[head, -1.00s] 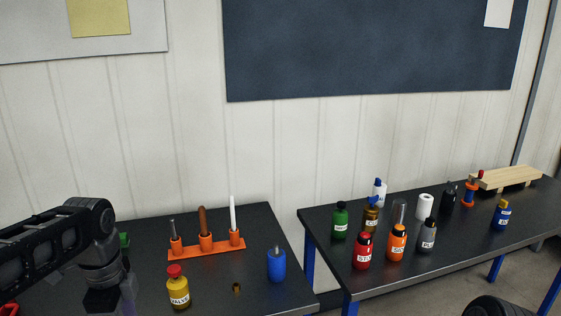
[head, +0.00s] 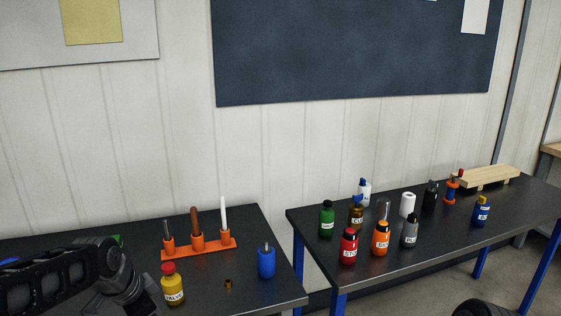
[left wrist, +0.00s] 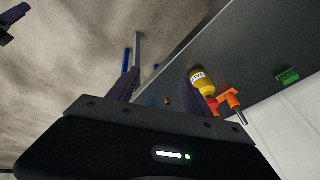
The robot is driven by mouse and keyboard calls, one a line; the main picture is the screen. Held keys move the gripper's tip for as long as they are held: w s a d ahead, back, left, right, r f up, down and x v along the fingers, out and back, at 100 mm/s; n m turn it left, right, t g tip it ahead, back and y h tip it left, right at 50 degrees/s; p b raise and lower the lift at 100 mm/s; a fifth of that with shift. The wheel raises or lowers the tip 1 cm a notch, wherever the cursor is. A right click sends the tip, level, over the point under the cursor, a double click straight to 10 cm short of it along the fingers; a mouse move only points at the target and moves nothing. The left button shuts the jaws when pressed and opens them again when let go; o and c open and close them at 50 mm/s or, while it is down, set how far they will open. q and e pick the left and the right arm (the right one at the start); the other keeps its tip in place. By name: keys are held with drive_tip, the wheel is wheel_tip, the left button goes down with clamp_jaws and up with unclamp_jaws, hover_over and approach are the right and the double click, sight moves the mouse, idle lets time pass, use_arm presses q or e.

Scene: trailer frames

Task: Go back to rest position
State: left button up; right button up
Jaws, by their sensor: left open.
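My left arm (head: 60,285) comes in from the left in the head view, and its gripper is below the picture edge. In the left wrist view my left gripper (left wrist: 158,88) is open, its two dark fingers apart with nothing held between them. Beyond them are a table edge and floor. The yellow bottle with a red cap (head: 173,288) stands on the left table (head: 245,222), near my arm; it also shows beside the right finger in the left wrist view (left wrist: 202,82). My right gripper is not seen; a dark round part shows at the lower right of the head view.
The left table holds an orange rack (head: 200,249) with three upright tools, a blue container (head: 266,262) and a small brass piece (head: 228,285). The right table (head: 330,272) holds several bottles and a wooden stand (head: 490,178). A gap separates the tables.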

use_arm(q)
drive_tip(key=s+d+f+n+h, duration=0.1)
drive_tip(key=d+f+n, duration=0.4)
drive_tip(key=f, duration=0.5)
drive_tip(key=s+d+f+n+h, duration=0.1)
drive_tip(key=d+f+n, duration=0.2)
drive_tip(key=d+f, duration=0.55)
drive_tip(key=s+d+f+n+g, duration=0.1)
drive_tip(key=s+d+f, duration=0.2)
drive_tip(key=s+f, duration=0.6)
drive_tip(key=s+d+f+n+g+h, duration=0.1)
drive_tip(key=s+d+f+n+g, duration=0.1)
drive_tip(key=s+f, duration=0.7)
drive_tip(key=s+d, duration=0.1)
drive_tip(key=s, duration=0.3)
drive_tip(key=shift+s+d+g, duration=0.15)
drive_tip(key=shift+d+g, duration=0.15)
drive_tip(key=shift+d, duration=0.05)
